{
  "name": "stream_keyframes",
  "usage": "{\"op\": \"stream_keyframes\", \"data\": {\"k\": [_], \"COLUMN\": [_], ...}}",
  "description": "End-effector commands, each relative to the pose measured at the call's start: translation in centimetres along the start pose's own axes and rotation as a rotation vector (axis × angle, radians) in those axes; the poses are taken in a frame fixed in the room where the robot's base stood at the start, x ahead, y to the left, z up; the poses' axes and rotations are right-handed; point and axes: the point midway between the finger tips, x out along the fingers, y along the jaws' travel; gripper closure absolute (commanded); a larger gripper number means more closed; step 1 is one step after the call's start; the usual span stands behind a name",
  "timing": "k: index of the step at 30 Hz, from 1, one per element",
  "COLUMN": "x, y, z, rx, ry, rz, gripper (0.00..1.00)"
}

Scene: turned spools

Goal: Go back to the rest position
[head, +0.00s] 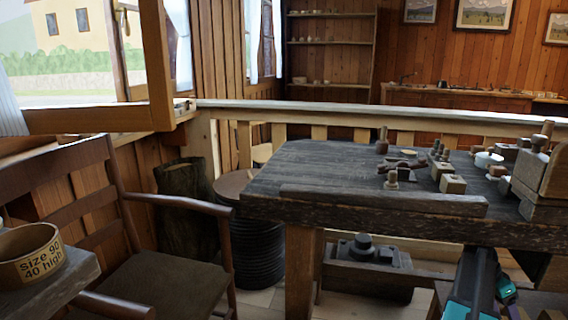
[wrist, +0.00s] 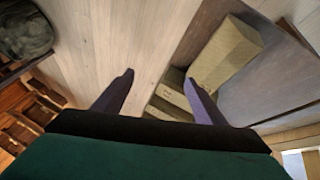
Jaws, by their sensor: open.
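My gripper (wrist: 160,84) shows in the wrist view with its two purple fingers wide apart and nothing held between them. Pale floorboards (wrist: 110,40) and light wooden blocks (wrist: 228,52) lie beyond the fingers. The right finger overlaps the blocks in the picture; I cannot tell how far apart they are. In the head view part of my arm (head: 472,290) shows low at the right, in front of the workbench (head: 330,165). The fingers cannot be made out there.
Small turned wooden pieces (head: 391,180) and blocks (head: 453,184) stand on the bench's right half; its left half is clear. A chair (head: 165,285) stands at left. A round container (head: 30,255) marked "size 90 40 high" sits on a surface at far left.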

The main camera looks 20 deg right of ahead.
Motion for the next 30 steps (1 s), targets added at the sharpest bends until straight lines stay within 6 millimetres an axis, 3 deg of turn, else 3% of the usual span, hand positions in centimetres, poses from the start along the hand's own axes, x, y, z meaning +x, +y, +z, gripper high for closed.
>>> {"op": "stream_keyframes", "data": {"k": [8, 14, 22, 30], "x": [-0.8, -1.8, -3.4, -4.9], "y": [-1.8, -3.8, -6.4, -6.6], "z": [3.3, 7.7, 17.4, 27.5], "rx": [-0.100, -0.229, -0.497, -0.768], "ry": [-0.014, -0.031, -0.068, -0.103], "rz": [-0.020, -0.045, -0.094, -0.135], "gripper": [0.35, 0.35, 0.35, 0.35]}}
